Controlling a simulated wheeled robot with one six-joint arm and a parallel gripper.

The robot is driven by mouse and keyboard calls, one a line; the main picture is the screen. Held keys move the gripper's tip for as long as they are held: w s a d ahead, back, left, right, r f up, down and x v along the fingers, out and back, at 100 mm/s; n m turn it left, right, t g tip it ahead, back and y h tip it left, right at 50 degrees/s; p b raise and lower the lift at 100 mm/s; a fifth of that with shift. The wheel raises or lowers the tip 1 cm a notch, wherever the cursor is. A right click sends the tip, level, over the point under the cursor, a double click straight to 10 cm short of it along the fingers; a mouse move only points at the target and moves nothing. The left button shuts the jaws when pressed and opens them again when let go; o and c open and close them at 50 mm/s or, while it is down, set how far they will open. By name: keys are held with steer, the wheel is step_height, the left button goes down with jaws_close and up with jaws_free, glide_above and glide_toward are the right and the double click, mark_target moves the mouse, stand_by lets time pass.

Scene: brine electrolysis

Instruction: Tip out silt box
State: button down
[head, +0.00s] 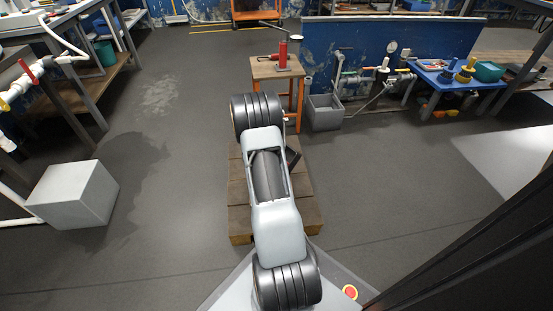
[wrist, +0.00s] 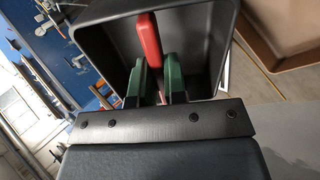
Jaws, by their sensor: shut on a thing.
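In the wrist view my gripper (wrist: 157,66) has its two green fingers shut on an upright red handle (wrist: 145,38). Beyond the handle is a dark grey open box (wrist: 207,45), which I take to be the silt box. Its open side faces the wrist camera, and it looks tilted in this view. The part of it that I can see inside looks dark, and I cannot tell whether silt is in it. In the head view my own arm hides my gripper, and I cannot make out the held box there.
In the head view a wooden pallet (head: 240,222) lies under my arm. An orange-legged stool (head: 275,69) bears a red cylinder (head: 283,55). A grey bin (head: 325,112) stands beside it. A pale block (head: 73,194) is at left.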

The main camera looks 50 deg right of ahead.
steer(key=shift+d+r+y+p, duration=0.2)
steer(key=shift+r+y+p, duration=0.2)
steer(key=shift+p, duration=0.3)
steer(key=y+p, duration=0.1)
steer(key=p, duration=0.3)
steer(key=shift+d+r, duration=0.1)
steer(key=shift+d, duration=0.2)
steer(key=y+p, duration=0.1)
steer(key=p, duration=0.4)
steer(key=shift+s+d+r+p, duration=0.1)
steer(key=shift+d+p, duration=0.2)
steer(key=shift+d, duration=0.05)
steer(key=y+p, duration=0.1)
steer(key=p, duration=0.4)
steer(key=d+y+p, duration=0.1)
steer(key=p, duration=0.4)
steer(key=shift+s+r+t+y, duration=0.1)
steer(key=shift+r+t+y, duration=0.2)
steer(key=shift+d+y+p, duration=0.35)
steer(key=shift+y+p, duration=0.15)
steer(key=shift+p, duration=0.65)
steer(key=shift+s+d+f+y+b, duration=0.1)
steer(key=shift+d+f+y+b, duration=0.15)
steer(key=shift+b, duration=0.2)
steer(key=shift+r+t+y+b, duration=0.25)
steer(key=shift+t+y+b, duration=0.05)
steer(key=shift+y, duration=0.15)
steer(key=shift+d+b, duration=0.15)
steer(key=shift+b, duration=0.3)
steer(key=shift+y, duration=0.5)
